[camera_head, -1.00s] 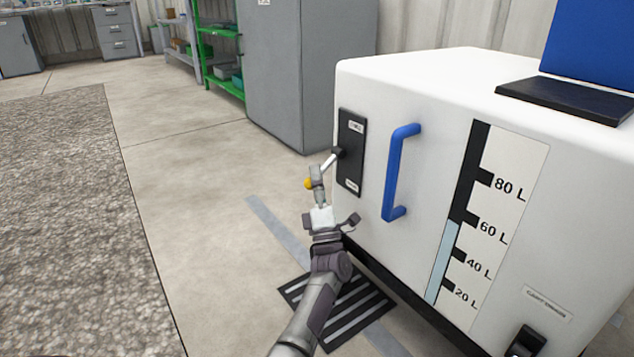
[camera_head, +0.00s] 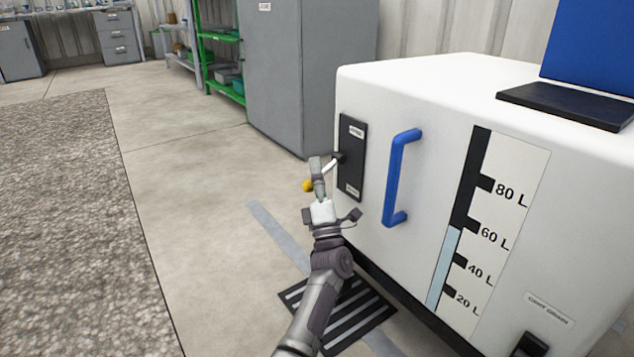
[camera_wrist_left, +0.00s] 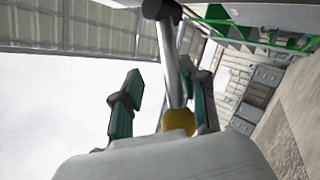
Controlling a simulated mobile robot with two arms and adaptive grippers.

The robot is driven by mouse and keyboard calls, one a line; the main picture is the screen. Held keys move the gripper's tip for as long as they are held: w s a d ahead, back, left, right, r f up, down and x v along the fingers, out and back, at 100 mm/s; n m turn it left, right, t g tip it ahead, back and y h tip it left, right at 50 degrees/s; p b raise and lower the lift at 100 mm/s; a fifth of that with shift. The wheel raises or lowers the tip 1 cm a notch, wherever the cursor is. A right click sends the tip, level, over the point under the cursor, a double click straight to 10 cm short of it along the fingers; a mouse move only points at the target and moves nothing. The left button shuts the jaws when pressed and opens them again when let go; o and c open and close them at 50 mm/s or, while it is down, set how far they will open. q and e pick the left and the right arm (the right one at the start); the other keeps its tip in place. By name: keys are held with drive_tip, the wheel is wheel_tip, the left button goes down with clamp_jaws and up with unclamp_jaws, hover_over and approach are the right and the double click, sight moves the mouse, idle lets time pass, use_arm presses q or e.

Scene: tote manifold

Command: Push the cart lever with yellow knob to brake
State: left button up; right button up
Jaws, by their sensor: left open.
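The lever (camera_head: 331,165) comes out of a black plate (camera_head: 351,158) on the left part of the white cart's front. It slopes down and left to a yellow knob (camera_head: 307,186). My left gripper (camera_head: 316,165) is at the lever, open, and its finger covers part of the rod. In the left wrist view the metal rod (camera_wrist_left: 172,65) and yellow knob (camera_wrist_left: 178,122) lie between the open fingers of my left gripper (camera_wrist_left: 165,105), nearer the right-hand finger. I cannot tell whether a finger touches the rod. My right gripper is not in view.
The white cart (camera_head: 430,105) has a blue handle (camera_head: 393,180) right of the lever plate. A grey cabinet (camera_head: 300,75) and green shelf (camera_head: 220,60) stand behind. The floor left of the lever is clear. A black striped grate (camera_head: 350,315) lies below my arm.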

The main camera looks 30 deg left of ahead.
use_arm(q)
wheel_tip(320, 180, up, 7)
drive_tip(key=shift+d+r, duration=0.1)
idle(0.3)
drive_tip(key=shift+s, duration=0.15)
